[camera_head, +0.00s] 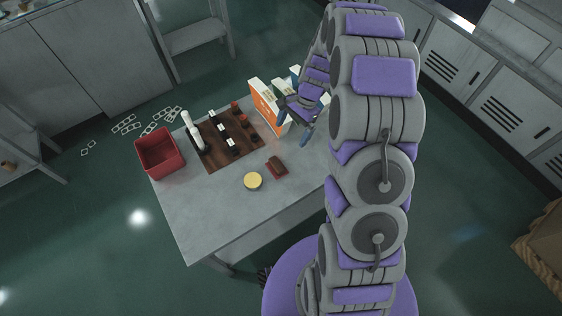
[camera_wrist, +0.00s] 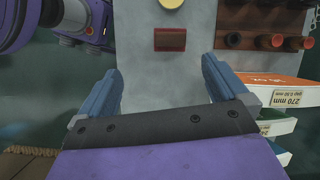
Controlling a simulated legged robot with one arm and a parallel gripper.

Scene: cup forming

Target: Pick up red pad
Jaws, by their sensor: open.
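The red pad (camera_head: 277,167) is a small dark red block with a brownish top, lying on the grey table (camera_head: 215,225) right of a yellow round piece (camera_head: 253,181). In the wrist view the red pad (camera_wrist: 170,40) lies beyond my fingertips, roughly between their lines and apart from them. My gripper (camera_head: 292,122) is open and empty, above the table's right part beside the boxes. Its two blue fingers also show spread wide in the wrist view (camera_wrist: 160,66). My arm covers the table's right side in the head view.
An orange and white box (camera_head: 265,104) stands close to my gripper, with more boxes behind it. A red bin (camera_head: 160,153) stands at the left. The table's front is clear.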

